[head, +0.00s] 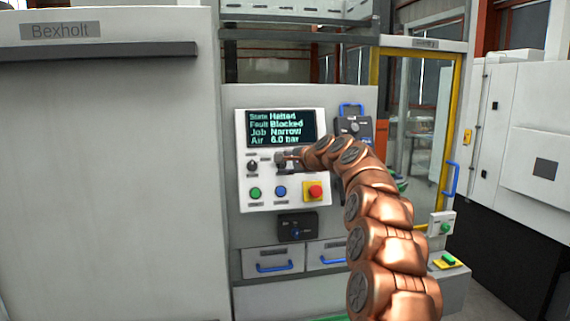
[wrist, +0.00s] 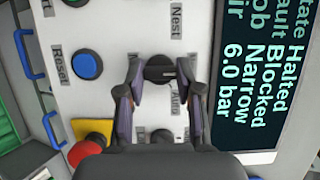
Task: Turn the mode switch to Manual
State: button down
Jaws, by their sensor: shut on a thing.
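The mode switch is a small black rotary knob (wrist: 160,73) on the white control panel (head: 262,203). In the wrist view it sits between my gripper's fingertips (wrist: 160,86), which are closed on it from both sides. A label reading "Auto" (wrist: 174,96) is beside it, partly covered by a finger. No "Manual" label can be read, and I cannot tell which way the knob points. In the head view my gripper (head: 281,160) is at the panel, just below the screen, and hides the knob.
The screen (head: 281,128) reads Halted, Blocked, Narrow, 6.0 bar. Another black knob (head: 252,167) is to the left. Below are a green button (head: 255,193), a blue Reset button (wrist: 86,65) and a red emergency stop (head: 315,190). Blue-handled drawers (head: 273,262) are lower down.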

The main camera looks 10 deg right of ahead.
dwell(0.3)
jog(key=c, duration=0.8)
grip_release()
jog(key=shift+o, duration=0.2)
jog(key=v, duration=1.2)
